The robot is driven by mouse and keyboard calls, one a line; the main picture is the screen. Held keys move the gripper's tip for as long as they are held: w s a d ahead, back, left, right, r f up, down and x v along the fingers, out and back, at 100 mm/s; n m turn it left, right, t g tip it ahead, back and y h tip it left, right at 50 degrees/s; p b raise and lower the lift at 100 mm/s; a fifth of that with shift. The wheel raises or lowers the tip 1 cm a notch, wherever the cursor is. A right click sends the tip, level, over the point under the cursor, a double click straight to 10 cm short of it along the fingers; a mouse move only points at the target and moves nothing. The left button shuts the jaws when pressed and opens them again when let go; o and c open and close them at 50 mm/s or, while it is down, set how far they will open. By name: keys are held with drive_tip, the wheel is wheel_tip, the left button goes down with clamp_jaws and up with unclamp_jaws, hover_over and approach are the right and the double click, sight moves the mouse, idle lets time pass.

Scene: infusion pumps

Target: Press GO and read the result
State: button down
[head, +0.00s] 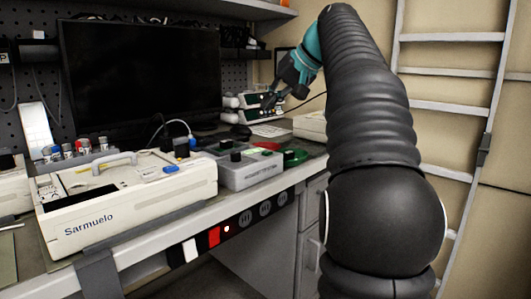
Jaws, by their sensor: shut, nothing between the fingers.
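Infusion pumps (237,116), pale and stacked, stand at the back of the bench, right of the dark monitor. Small coloured lights show on the front of the stack. My gripper (270,101) is shut and empty, with its tips in front of the upper right part of the stack. I cannot tell whether the tips touch it. The GO button and any result text are too small or hidden behind my gripper to make out.
A large dark monitor (140,72) stands on the bench. A white case marked Sarmuelo (120,213) and a grey box with knobs (243,172) stand nearer. A power strip with a red switch (214,237) runs along the bench's front. A ladder (450,107) stands right.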

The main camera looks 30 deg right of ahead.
drive_tip(key=shift+f, duration=0.1)
drive_tip(key=b, duration=0.7)
hover_over(270, 152)
wheel_tip(270, 152, down, 7)
drive_tip(key=shift+f, duration=0.2)
drive_tip(key=shift+f+b, duration=0.5)
drive_tip(key=shift+f, duration=0.15)
idle(0.6)
drive_tip(key=shift+f, duration=0.35)
drive_tip(key=shift+f+b, duration=0.4)
drive_tip(key=shift+f, duration=0.05)
idle(0.9)
drive_tip(key=shift+r, duration=0.15)
drive_tip(key=shift+r+p, duration=0.75)
drive_tip(key=shift+p, duration=0.25)
